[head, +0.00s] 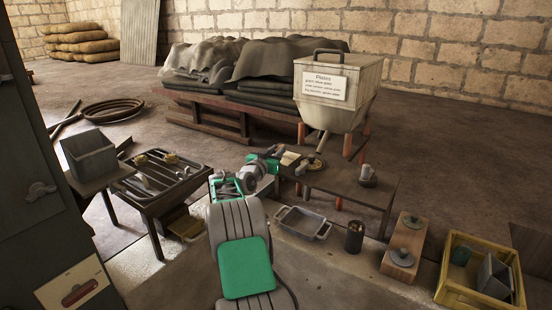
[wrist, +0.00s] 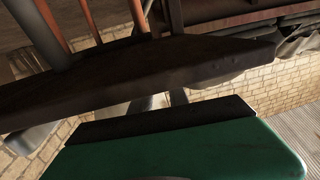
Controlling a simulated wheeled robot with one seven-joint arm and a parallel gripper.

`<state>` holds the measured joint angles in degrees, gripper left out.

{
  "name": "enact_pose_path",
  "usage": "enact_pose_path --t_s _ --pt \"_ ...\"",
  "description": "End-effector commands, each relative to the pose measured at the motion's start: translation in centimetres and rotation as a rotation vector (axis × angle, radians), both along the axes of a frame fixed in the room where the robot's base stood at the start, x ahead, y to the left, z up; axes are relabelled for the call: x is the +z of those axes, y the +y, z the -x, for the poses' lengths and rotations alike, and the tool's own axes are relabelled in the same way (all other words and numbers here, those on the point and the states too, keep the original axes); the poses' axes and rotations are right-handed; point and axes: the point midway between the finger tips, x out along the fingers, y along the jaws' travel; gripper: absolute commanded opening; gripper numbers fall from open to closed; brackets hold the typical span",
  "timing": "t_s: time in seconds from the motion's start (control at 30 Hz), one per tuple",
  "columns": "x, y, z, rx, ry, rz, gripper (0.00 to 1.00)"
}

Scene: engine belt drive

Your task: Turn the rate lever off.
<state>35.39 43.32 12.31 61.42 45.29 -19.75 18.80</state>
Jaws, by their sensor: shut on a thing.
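My gripper (head: 273,163) is at the left end of the low dark table (head: 345,187), below and left of the grey hopper with a white label. In the wrist view, my gripper's green body and dark finger edge (wrist: 165,120) fill the bottom, close to the table's dark edge (wrist: 140,80). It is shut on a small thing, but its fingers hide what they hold. I cannot make out the rate lever for sure in either view, nor its setting.
The hopper (head: 335,85) stands over the table. A small grey cylinder on a base (head: 367,174) sits on the table's right part. A grey tray (head: 303,223) and a dark canister (head: 354,237) stand in front. A tool table (head: 160,183) is at the left.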

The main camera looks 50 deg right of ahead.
Motion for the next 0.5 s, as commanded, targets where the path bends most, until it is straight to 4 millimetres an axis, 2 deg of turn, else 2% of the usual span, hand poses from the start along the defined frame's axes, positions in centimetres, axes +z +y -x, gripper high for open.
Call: enact_pose_path --t_s 0.4,0.43,0.5 --pt "0.23 0.03 0.08 0.038 -0.004 0.002 0.00" --pt "0.22 0.02 0.09 0.038 -0.004 0.002 0.23" --pt "0.21 0.01 0.10 0.037 -0.004 0.002 0.29"
